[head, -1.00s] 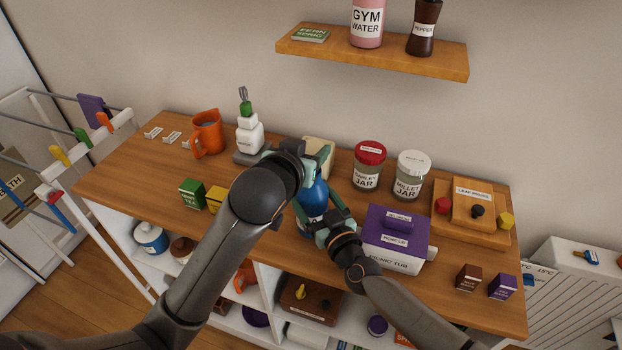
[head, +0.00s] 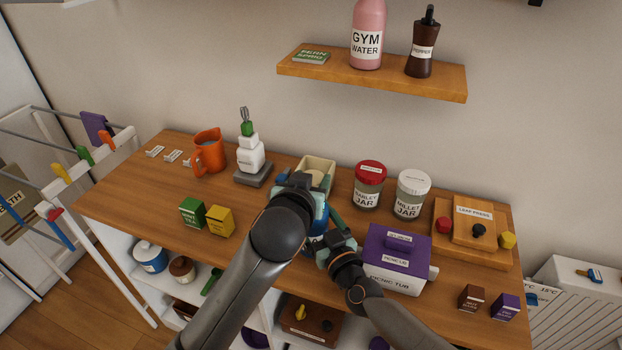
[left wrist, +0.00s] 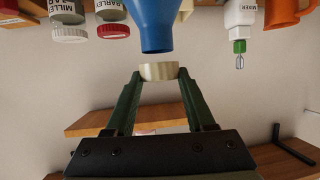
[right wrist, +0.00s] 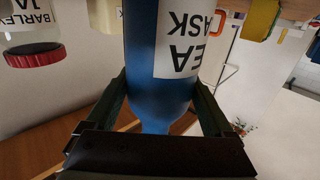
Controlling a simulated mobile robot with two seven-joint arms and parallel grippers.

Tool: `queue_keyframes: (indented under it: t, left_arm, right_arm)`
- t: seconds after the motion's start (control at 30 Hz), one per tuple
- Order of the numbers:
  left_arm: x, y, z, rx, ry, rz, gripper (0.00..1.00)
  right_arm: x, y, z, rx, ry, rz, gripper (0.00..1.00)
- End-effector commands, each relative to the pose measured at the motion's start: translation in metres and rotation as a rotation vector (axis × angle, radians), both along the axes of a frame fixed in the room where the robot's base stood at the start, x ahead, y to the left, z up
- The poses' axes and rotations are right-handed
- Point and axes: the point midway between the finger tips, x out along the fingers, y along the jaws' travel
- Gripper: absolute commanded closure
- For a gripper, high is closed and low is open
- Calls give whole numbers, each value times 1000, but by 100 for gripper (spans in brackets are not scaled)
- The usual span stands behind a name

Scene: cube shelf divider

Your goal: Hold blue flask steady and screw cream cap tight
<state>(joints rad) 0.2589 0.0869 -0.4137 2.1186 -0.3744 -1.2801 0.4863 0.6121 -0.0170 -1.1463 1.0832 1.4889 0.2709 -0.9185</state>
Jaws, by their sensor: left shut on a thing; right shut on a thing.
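The blue flask (head: 320,220) stands upright near the front middle of the bench, partly covered by my arms in the head view. My right gripper (right wrist: 160,105) is shut around the flask's body, and the label shows in the right wrist view. My left gripper (left wrist: 158,75) is shut on the cream cap (left wrist: 158,71). In the left wrist view the cap is in line with the mouth of the flask's neck, with a small gap seeming to show between them. In the head view my left gripper (head: 302,185) is above my right gripper (head: 335,247).
A purple-lidded picnic tub (head: 398,262) stands close to the right of the flask. A cream open box (head: 318,165) is behind it. A barley jar (head: 368,188) and millet jar (head: 411,195) stand back right; tea boxes (head: 219,221) are left.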

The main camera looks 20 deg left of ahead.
Motion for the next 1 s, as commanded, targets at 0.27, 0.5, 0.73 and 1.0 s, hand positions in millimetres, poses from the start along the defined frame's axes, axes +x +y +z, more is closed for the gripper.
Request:
queue_keyframes:
  t: [0.27, 0.5, 0.73, 1.0]
  left_arm:
    - [0, 0, 0, 0, 1, 0, 96]
    - [0, 0, 0, 2, 0, -1, 96]
    - [0, 0, -5, 1, 2, 0, 96]
    - [0, 0, -10, 1, 1, 0, 96]
  right_arm:
    - [0, 1, 2, 3, -4, 0, 80]
    - [0, 1, 2, 3, -3, 0, 80]
    - [0, 1, 2, 3, -3, 0, 80]
    - [0, 1, 2, 3, -3, 0, 80]
